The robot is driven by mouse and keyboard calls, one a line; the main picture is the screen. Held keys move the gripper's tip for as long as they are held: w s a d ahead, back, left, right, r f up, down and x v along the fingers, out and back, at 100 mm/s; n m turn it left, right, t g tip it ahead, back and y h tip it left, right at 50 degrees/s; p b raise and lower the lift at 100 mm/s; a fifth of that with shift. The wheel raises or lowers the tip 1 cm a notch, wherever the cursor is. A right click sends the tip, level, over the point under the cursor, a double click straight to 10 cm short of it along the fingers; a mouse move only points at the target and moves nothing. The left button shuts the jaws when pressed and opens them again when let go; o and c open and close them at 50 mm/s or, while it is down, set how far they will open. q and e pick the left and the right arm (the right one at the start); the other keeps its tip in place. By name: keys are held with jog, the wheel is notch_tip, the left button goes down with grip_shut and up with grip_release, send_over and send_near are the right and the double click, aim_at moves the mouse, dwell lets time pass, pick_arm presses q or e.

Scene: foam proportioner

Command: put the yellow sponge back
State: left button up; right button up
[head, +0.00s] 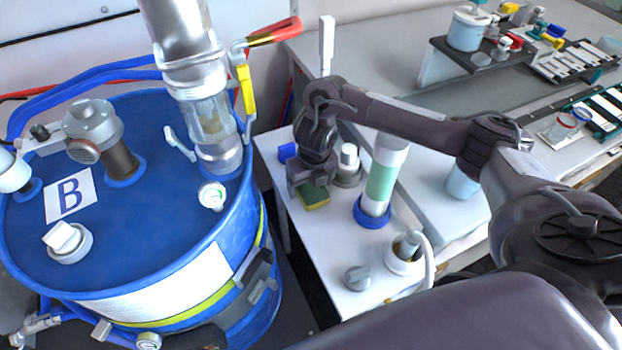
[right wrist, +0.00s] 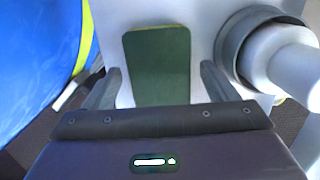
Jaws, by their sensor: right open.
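The yellow sponge (head: 315,199) with a green top lies on the white side table, just below my right gripper (head: 308,186) in the head view. In the right wrist view the sponge (right wrist: 158,62) shows its green face, between and ahead of the two fingers of my right gripper (right wrist: 160,85). The fingers are spread wider than the sponge, with a gap on each side. The right gripper is open and empty. My left gripper is not in view.
A blue drum (head: 150,240) marked B fills the left. A grey knob (head: 358,278) and a white jug (head: 405,255) occupy the table's front.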

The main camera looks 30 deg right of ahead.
aim_at(313, 190)
jog(key=shift+r, duration=0.45)
notch_tip(313, 190, up, 11)
jog(key=s+p, duration=0.1)
jog(key=p, duration=0.3)
jog(key=shift+s+r+p, duration=0.15)
jog(key=shift+s+p, duration=0.05)
jog(key=shift+p, duration=0.2)
jog(key=shift+r, duration=0.1)
